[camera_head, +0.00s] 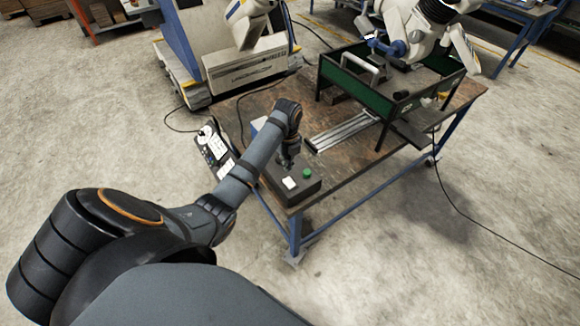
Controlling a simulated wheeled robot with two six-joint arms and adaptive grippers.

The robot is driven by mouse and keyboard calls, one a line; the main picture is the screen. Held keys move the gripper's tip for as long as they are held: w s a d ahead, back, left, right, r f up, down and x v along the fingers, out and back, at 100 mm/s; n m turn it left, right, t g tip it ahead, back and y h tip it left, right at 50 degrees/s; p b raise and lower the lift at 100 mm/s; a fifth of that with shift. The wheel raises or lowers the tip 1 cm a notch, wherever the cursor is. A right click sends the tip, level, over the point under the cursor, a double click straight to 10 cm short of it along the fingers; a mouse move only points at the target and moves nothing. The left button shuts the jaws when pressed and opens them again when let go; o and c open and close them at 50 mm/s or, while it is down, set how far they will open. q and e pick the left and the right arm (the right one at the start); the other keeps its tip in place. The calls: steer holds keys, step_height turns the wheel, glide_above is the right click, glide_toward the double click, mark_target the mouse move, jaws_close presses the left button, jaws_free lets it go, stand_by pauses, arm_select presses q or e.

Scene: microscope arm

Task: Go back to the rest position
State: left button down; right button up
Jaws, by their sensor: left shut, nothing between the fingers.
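My left arm comes in from the lower left and reaches over the wooden-topped table (345,175). My left gripper (289,160) hangs down from the wrist, small and dark, shut and empty. It is just above or behind a dark control box (307,190) with a green button (307,173) and a white label. I cannot tell whether it touches the box. My right gripper is not in view.
A white robot arm (405,25) stands behind a green-sided frame (365,92) on the table. A metal rail (342,132) lies beside it. A control panel (213,143) is at the table's left edge. A blue and grey cabinet (245,75) stands behind. Floor at right is clear except a cable.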

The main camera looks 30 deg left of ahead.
arm_select(q)
steer(key=s+d+f+n+t, duration=0.1)
steer(key=s+d+f+n, duration=0.25)
steer(key=s+n, duration=0.45)
steer(key=s+d+r+n+t, duration=0.1)
steer(key=s+d+r+n, duration=0.15)
steer(key=s+n, duration=0.4)
steer(key=s+d+r+n+t, duration=0.2)
steer(key=s+r+n, duration=0.1)
steer(key=s+n, duration=0.35)
step_height(320, 180, down, 29)
steer(key=s+a+g+y+b, duration=0.1)
steer(key=a+g+b, duration=0.1)
steer(key=a+b, duration=0.15)
steer(key=s+f+n+b, duration=0.1)
steer(key=s+f+b, duration=0.2)
steer(key=s+f, duration=1.6)
steer(key=shift+s+a+f+g, duration=0.15)
steer(key=shift+a+f+g, duration=0.2)
steer(key=shift+f, duration=0.3)
